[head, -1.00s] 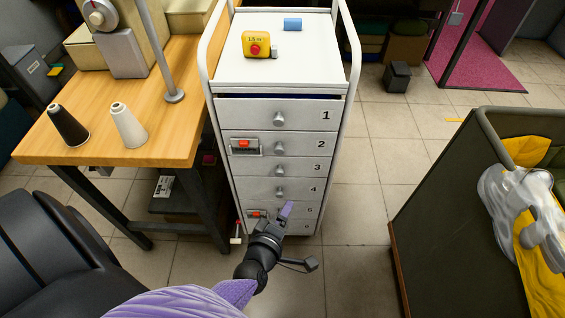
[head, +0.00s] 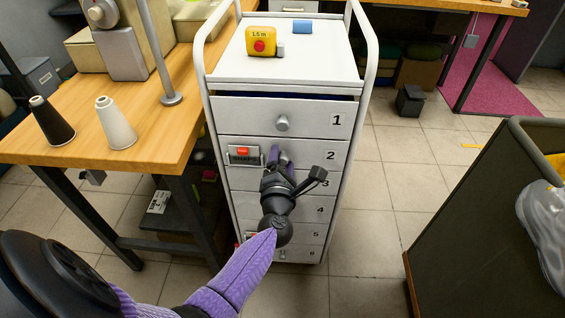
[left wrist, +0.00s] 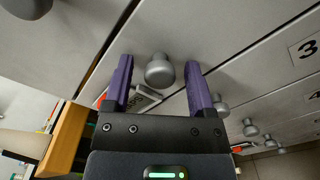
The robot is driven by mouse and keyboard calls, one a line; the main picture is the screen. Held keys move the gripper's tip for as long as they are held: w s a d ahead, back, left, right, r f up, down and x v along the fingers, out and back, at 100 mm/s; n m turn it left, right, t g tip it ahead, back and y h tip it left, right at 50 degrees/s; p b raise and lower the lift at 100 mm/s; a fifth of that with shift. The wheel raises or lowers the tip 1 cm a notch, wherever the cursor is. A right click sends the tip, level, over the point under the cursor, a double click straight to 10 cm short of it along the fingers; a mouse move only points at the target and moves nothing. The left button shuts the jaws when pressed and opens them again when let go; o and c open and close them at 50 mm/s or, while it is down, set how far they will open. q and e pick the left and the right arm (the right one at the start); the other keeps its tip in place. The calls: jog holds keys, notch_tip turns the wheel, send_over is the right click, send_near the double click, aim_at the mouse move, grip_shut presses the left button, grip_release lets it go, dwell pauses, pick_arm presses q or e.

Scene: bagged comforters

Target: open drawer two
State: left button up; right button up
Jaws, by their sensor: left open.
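Drawer two (head: 310,153) is the second white front from the top of the cabinet, marked 2. It looks shut, flush with the other fronts. At its left is a label holder with a red piece (head: 242,153). My left gripper (head: 280,155) is open in front of drawer two and hides its knob in the head view. In the left wrist view, the grey round knob (left wrist: 159,70) of drawer two sits between the two purple fingers (left wrist: 158,82), with a gap on each side. My right gripper is not in view.
Drawer one (head: 240,117) is above, and lower drawers continue below. A wooden table (head: 150,145) stands close left; a dark-sided bin (head: 470,210) stands right.

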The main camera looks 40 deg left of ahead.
pick_arm(q)
grip_shut()
dwell(1.4)
